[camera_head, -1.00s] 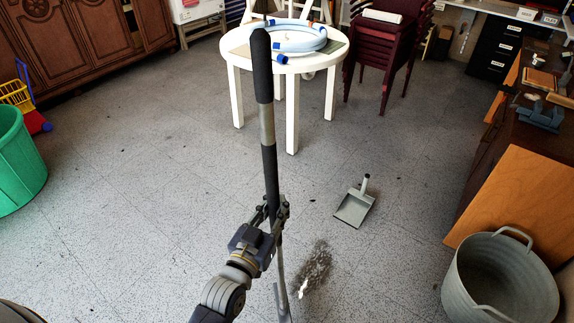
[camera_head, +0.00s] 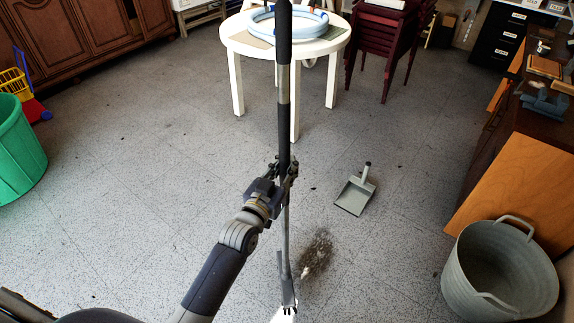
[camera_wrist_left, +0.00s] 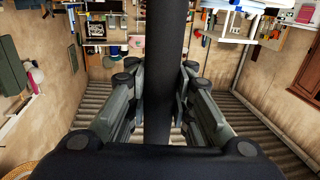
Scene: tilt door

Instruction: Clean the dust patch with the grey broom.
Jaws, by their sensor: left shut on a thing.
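My left gripper (camera_head: 277,180) is shut on the dark handle of the grey broom (camera_head: 284,128). The broom stands nearly upright, its head (camera_head: 287,294) low at the bottom of the head view, with pale bristles partly cut off by the frame edge. In the left wrist view the handle (camera_wrist_left: 167,70) runs between the two fingers (camera_wrist_left: 158,100). A dark dust patch (camera_head: 318,250) with a small pale bit lies on the floor just right of the broom's lower shaft. I cannot tell whether the bristles touch the floor. My right gripper is not in view.
A grey dustpan (camera_head: 355,194) lies on the floor beyond the dust, to the right. A metal tub (camera_head: 480,280) and a wooden cabinet (camera_head: 500,190) stand at the right. A white round table (camera_head: 238,42) is ahead, a green bin (camera_head: 20,155) at the left. The middle floor is open.

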